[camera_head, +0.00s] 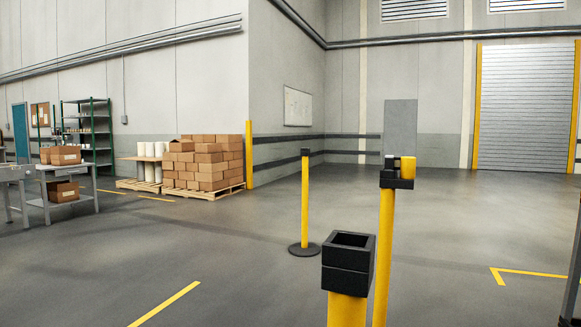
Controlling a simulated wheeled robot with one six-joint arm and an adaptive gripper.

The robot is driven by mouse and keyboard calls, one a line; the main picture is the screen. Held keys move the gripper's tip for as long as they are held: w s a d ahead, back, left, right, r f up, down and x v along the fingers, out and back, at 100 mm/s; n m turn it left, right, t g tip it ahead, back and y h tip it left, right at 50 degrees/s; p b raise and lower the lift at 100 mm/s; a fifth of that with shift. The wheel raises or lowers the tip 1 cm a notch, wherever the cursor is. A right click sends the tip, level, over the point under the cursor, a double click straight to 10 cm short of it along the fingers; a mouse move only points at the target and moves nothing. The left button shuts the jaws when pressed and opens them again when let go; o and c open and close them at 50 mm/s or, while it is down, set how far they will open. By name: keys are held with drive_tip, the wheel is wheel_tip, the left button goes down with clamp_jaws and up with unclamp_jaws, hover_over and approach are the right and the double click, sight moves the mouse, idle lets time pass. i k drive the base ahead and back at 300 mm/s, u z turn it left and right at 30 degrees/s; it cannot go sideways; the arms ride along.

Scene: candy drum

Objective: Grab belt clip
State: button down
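No part that I can surely call a belt clip shows. A yellow post (384,255) stands right of centre. Its black head (390,180) carries a small yellow piece (408,168) on its right side; I cannot tell whether this is the clip. Nearer, a yellow post (347,310) is topped by a black box (346,275) with an open square top. Farther back, a thin yellow post (305,200) with a small black head stands upright on a round dark base (304,249). No belt is seen between the posts. My gripper is not in view.
Stacked cartons (208,160) stand on pallets at the back left, near a grey workbench (70,170) and a green shelf rack (87,130). A roller door (525,105) is at the back right. A dark object (573,270) cuts the right edge. The floor between is open.

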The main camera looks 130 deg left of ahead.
sight(390, 159)
drive_tip(key=u, duration=4.15)
drive_tip(key=k, duration=1.2)
drive_tip(key=u, duration=0.8)
drive_tip(key=i, duration=3.6)
drive_tip(key=z, duration=1.3)
drive_tip(key=i, duration=1.2)
drive_tip(key=z, duration=1.15)
